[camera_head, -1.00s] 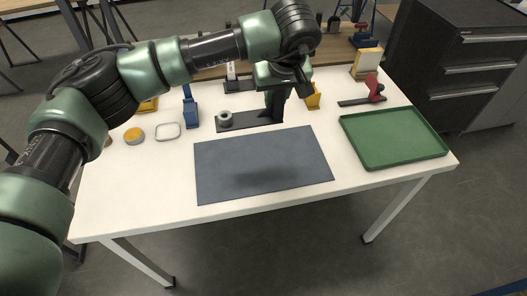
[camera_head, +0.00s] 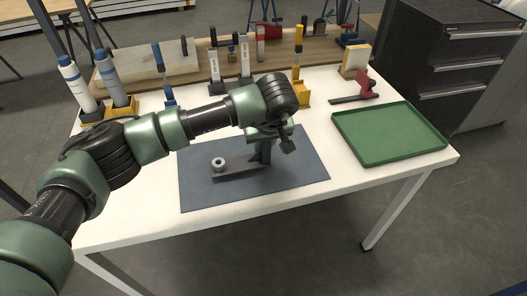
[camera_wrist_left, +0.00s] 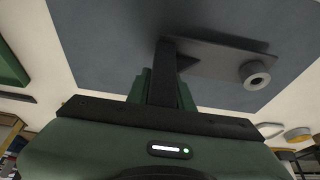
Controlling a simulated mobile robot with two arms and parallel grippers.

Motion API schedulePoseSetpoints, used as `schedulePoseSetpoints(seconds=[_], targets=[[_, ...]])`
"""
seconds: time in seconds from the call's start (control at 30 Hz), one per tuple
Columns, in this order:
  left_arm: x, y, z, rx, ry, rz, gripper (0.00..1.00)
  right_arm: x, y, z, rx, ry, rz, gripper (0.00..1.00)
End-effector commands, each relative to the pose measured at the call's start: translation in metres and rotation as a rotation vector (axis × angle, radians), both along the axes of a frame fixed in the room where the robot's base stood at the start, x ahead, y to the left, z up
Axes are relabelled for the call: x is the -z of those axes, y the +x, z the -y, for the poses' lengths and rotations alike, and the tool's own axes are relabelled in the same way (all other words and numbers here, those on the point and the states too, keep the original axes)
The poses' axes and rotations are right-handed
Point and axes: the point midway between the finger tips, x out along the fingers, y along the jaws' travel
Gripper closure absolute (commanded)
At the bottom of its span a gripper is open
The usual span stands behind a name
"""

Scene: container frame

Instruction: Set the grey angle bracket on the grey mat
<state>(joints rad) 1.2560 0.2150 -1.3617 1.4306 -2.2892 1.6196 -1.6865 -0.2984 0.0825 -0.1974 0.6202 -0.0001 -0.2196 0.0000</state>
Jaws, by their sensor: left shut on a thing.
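The grey mat (camera_head: 200,193) lies flat on the white table. The grey angle bracket (camera_head: 238,170) is over the middle of the mat, its long flat plate roughly level and a round grey boss (camera_head: 218,162) at its left end. My left gripper (camera_head: 263,148) is shut on the bracket's upright part, at the plate's right end. In the left wrist view the plate (camera_wrist_left: 212,62) extends right from the gripper (camera_wrist_left: 162,88), with a dark shadow close beside it. I cannot tell whether the plate touches the mat. My arm hides part of the upright.
A green tray (camera_head: 372,156) is right of the mat. A red clamp (camera_head: 367,87) and yellow holder (camera_head: 303,93) stand behind. Blue-and-white bottles (camera_head: 106,65) stand at the back left. The mat's front and right parts are bare.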

Motion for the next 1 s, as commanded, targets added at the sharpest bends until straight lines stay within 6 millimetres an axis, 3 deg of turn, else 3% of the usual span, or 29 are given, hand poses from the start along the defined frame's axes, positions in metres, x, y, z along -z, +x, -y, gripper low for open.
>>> schedulePoseSetpoints(seconds=[0.03, 0.1, 0.5, 0.53, 0.6, 1.0], targets=[[0.0131, -0.0003, 0.0003, 0.0, -0.001, -0.002, 1.0, 0.0084, -0.0003, -0.0003, 0.0, 0.0, 0.0, 0.64], [0.019, 0.0, 0.0004, 0.0, -0.001, -0.001, 1.0, 0.0109, -0.0006, -0.0004, -0.001, 0.001, 0.0, 0.64], [0.0228, 0.0005, 0.0002, 0.0, -0.001, 0.001, 1.0, 0.0142, -0.0017, -0.0023, -0.003, 0.002, -0.002, 0.64], [0.0221, -0.0001, 0.0, 0.0, 0.0, -0.001, 0.7, 0.0126, -0.0018, -0.0027, -0.003, 0.003, -0.002, 0.64], [0.0219, -0.0001, 0.0, 0.0, 0.0, -0.001, 0.56, 0.0122, -0.0018, -0.0038, -0.002, 0.004, -0.002, 0.64], [0.0136, -0.0008, 0.0004, 0.001, -0.001, 0.0, 0.56, 0.0049, -0.002, -0.0054, -0.002, 0.007, -0.002, 0.64]])
